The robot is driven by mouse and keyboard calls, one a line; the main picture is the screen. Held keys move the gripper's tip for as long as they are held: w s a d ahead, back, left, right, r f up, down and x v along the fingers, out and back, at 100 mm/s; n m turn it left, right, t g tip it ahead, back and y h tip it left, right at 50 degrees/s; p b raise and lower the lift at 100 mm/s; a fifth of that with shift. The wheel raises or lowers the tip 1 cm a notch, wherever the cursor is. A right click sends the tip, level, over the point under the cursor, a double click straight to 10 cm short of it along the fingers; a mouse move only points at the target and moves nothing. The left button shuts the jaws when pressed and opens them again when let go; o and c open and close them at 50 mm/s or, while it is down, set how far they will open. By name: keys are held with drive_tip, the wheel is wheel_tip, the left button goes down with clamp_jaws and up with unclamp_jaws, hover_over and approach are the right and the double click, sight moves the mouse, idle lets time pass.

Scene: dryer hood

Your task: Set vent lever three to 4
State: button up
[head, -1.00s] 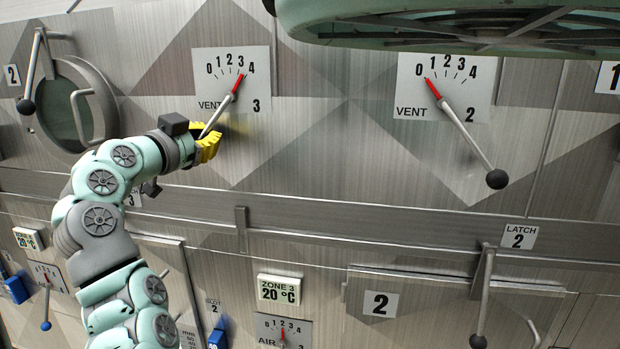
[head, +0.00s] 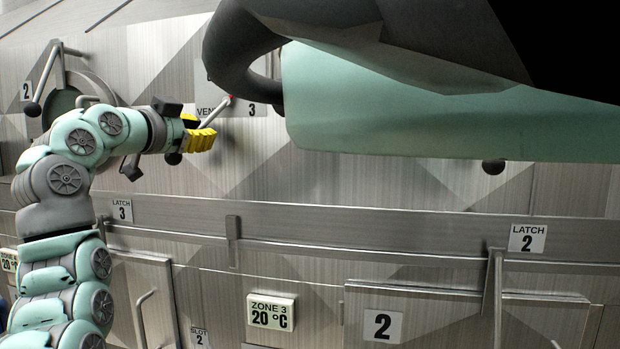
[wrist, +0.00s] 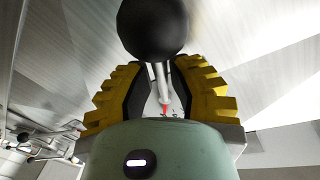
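Vent lever three (head: 213,113) is a metal rod with a dark ball knob (head: 173,158), slanting down-left from its dial plate (head: 262,109). The dial's numbers are hidden in the current head view; only the "3" label, part of "VENT" and a bit of red pointer show. My gripper (head: 195,131), with yellow ribbed fingers, is at the lever. In the wrist view the knob (wrist: 152,25) is large and close, and the rod (wrist: 160,82) runs back between the fingers to the red pointer (wrist: 165,125). The fingers are spread apart, one each side of the rod, with gaps.
The upper right of the head view is blocked, hiding most of vent two; its knob (head: 494,166) shows below. A horizontal rail (head: 380,222) crosses under the vents. A round door (head: 65,103) with a lever is at upper left. Latch two's lever (head: 497,300) stands lower right.

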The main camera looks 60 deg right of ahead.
drive_tip(key=o, duration=0.3)
drive_tip(key=shift+w+f, duration=0.15)
drive_tip(key=shift+f, duration=0.05)
drive_tip(key=shift+o, duration=0.2)
drive_tip(key=s+a, duration=0.2)
drive_tip(key=a, duration=0.9)
drive_tip(key=shift+s+a+r, duration=0.15)
drive_tip(key=shift+s+a, duration=0.05)
drive_tip(key=shift+a, duration=0.15)
